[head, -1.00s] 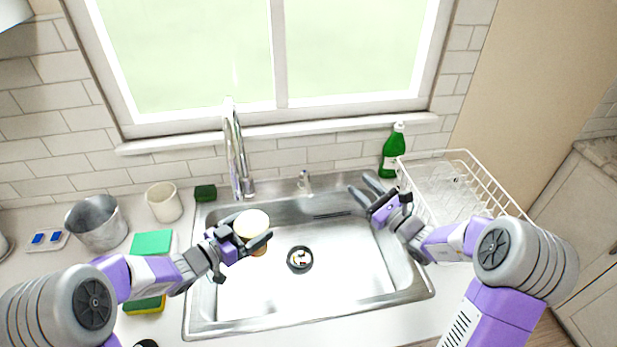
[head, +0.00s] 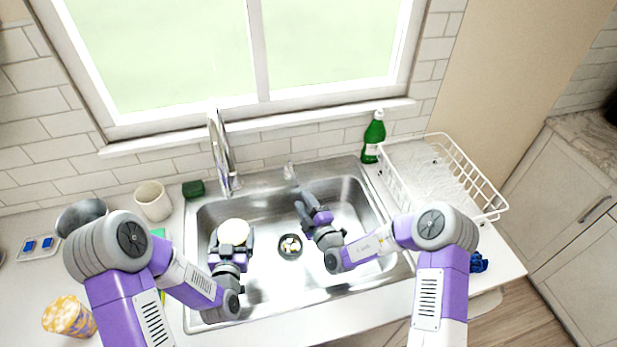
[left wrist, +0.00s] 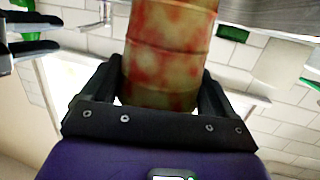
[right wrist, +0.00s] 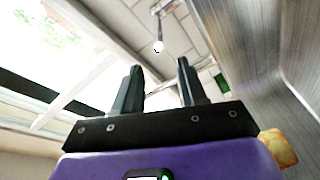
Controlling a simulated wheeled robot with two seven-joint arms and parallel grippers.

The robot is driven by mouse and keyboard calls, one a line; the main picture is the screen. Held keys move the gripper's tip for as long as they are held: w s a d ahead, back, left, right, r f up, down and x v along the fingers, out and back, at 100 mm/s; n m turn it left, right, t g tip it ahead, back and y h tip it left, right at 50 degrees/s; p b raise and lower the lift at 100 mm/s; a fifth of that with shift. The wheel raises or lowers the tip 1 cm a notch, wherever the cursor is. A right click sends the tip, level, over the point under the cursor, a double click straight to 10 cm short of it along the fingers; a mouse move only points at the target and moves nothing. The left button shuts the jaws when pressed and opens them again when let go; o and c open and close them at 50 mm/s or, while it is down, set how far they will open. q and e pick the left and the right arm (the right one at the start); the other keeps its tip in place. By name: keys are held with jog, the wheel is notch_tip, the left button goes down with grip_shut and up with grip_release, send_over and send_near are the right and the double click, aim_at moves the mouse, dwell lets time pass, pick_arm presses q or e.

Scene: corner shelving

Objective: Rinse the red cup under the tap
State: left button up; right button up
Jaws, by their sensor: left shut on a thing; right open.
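My left gripper (head: 232,250) is shut on the red cup (left wrist: 168,55), which is mottled red and tan with ridges. In the head view the cup (head: 234,232) shows as a pale round end over the left part of the sink (head: 262,285); I cannot tell whether this is its mouth or base. The tap (head: 222,160) rises behind the sink, its spout beyond the cup. No water is visible. My right gripper (head: 308,208) is open and empty over the right part of the sink; its two fingers (right wrist: 160,88) show apart in the right wrist view.
A dark drain (head: 290,246) lies between my grippers. Behind left are a cream cup (head: 153,201) and a green sponge (head: 194,189). A green bottle (head: 374,137) and white dish rack (head: 468,170) stand right. An orange-patterned cup (head: 70,316) is front left.

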aim_at(293, 176)
pick_arm(q)
jog(key=shift+s+a+f+y, duration=0.15)
jog(key=shift+s+f+y, duration=0.15)
jog(key=shift+s+f, duration=0.2)
jog(key=shift+f+b, duration=0.5)
jog(key=shift+b, duration=0.1)
pick_arm(e)
jog(key=w+a, duration=0.1)
jog(key=w, duration=0.2)
jog(key=w+a+m+h, duration=0.1)
jog(key=w, duration=0.3)
jog(key=w+a+m, duration=0.1)
jog(key=w, duration=0.3)
jog(key=shift+w+a+f, duration=0.1)
jog(key=shift+w+f, duration=0.05)
jog(key=shift+f, duration=0.1)
grip_shut()
